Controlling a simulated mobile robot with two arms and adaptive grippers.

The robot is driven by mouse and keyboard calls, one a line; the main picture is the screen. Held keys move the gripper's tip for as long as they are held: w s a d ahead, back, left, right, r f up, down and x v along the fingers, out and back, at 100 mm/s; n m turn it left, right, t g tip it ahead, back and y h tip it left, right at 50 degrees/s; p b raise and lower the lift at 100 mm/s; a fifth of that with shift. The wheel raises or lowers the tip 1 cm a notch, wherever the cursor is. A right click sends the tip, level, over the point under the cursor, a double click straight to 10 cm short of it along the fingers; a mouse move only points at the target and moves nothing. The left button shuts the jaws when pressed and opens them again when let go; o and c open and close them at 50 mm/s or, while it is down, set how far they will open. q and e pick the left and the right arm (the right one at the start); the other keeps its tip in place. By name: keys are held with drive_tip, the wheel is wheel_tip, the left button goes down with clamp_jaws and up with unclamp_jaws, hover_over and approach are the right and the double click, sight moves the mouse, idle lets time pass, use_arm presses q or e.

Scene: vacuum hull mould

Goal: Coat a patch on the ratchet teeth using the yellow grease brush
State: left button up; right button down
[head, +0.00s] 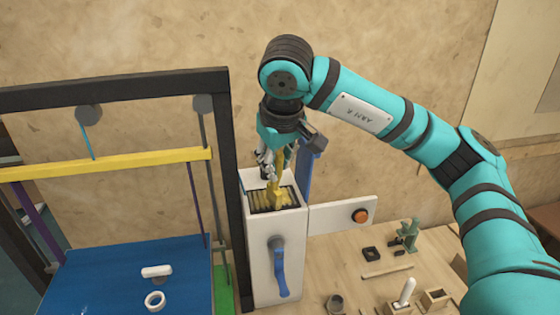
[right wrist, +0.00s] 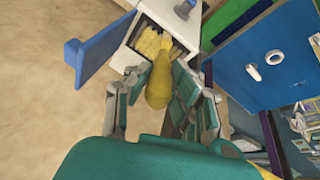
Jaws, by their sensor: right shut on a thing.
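My right gripper (head: 272,163) is shut on the yellow grease brush (head: 277,186) and holds it upright over the open top of a white box. The brush's yellow handle (right wrist: 160,82) also shows between the fingers in the right wrist view. Its lower end is at the ratchet teeth (head: 264,200), a yellowish ridged strip in the dark opening of the box (head: 261,255). I cannot tell whether the bristles touch the teeth. My left gripper is not in view.
A blue lever (head: 281,270) is on the box's front and a blue flap (head: 306,165) stands behind it. A black frame (head: 238,190) with a yellow bar (head: 110,163) and blue bed is at left. An orange button (head: 360,216) and small parts are at right.

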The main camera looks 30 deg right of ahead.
drive_tip(key=shift+w+d, duration=0.25)
drive_tip(key=shift+w, duration=0.1)
drive_tip(key=shift+w+d+p, duration=0.2)
drive_tip(key=shift+w+p, duration=0.15)
drive_tip(key=shift+w, duration=0.7)
drive_tip(key=shift+w, duration=0.1)
drive_tip(key=shift+w+d+p, duration=0.25)
drive_tip(key=shift+w+p, duration=0.2)
drive_tip(key=shift+w, duration=0.3)
drive_tip(key=shift+w+d, duration=0.1)
drive_tip(key=shift+w, duration=0.55)
